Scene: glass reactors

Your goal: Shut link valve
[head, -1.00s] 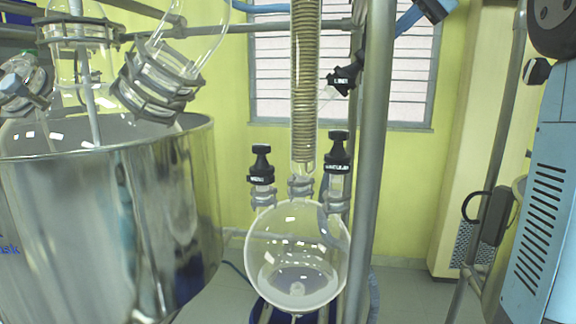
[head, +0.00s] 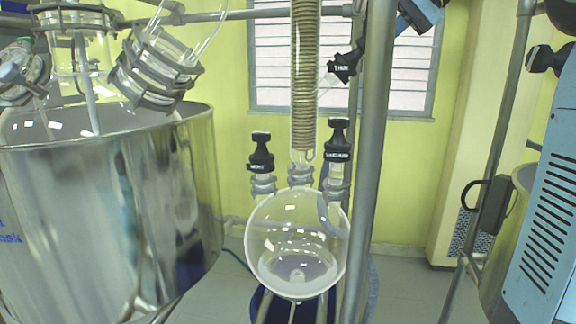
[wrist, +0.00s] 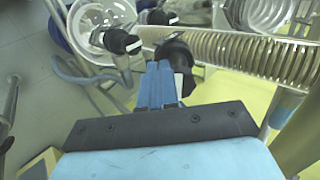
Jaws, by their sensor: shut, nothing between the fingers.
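The link valve (head: 342,67) is a black valve with a white label on a slanted glass side arm beside the coiled condenser, left of the grey upright. Its handle position is too small to read. My gripper (head: 402,24) shows in blue at the top, right of the upright, pointing down-left toward the valve. In the wrist view my gripper (wrist: 160,66) has its blue fingers together and empty. Their tips are close to a black knob (wrist: 175,52), apparently the link valve, with a white label partly hidden by the fingers. Contact cannot be told.
The upright (head: 372,150) stands close to my gripper. The glass condenser (head: 304,80) runs beside the valve. Two other black valves (head: 261,152) (head: 338,142) sit on the round flask (head: 296,245). A steel vessel (head: 110,220) fills the left side.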

